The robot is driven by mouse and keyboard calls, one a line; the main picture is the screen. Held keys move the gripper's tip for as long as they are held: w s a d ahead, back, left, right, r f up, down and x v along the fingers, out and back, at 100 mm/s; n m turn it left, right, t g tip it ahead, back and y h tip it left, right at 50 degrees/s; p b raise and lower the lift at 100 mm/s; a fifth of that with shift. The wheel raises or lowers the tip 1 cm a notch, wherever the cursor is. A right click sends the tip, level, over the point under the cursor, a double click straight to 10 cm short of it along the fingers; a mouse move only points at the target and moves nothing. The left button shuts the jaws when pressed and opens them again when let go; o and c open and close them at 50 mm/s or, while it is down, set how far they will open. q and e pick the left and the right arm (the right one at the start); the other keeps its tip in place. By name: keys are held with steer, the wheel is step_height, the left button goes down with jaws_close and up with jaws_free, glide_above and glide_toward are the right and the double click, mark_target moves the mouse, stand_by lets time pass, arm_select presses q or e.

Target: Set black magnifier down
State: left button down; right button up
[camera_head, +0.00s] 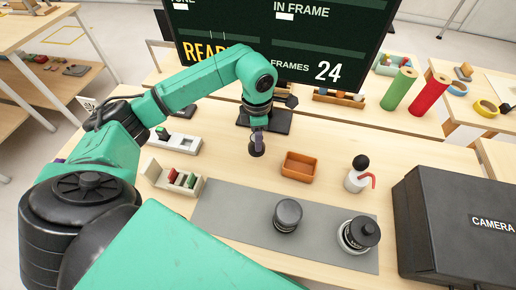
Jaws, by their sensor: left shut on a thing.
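My left gripper (257,127) points down over the table, in front of the monitor's black stand. It is shut on the black magnifier (257,147), a small dark piece hanging below the fingers. The magnifier is behind and left of the orange tray (299,166) and beyond the grey mat (236,208). I cannot tell whether its lower end touches the table. The gripper's fingers are small and dark here, so the exact hold is unclear. My right gripper is not in view.
Two black lenses stand on the mat, one near its middle (288,214) and one at right (358,235). A white blower bottle (356,176) stands behind the mat's right end. A black camera case (460,225) fills the right. Small racks (174,178) stand at left. Wood between magnifier and mat is bare.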

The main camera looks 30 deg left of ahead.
arm_select(q)
step_height(320, 180, down, 6)
steer(key=shift+w+f+p, duration=0.15)
steer(key=shift+p, duration=0.45)
steer(key=shift+f, duration=0.55)
steer(key=shift+c, duration=2.4)
jaws_free()
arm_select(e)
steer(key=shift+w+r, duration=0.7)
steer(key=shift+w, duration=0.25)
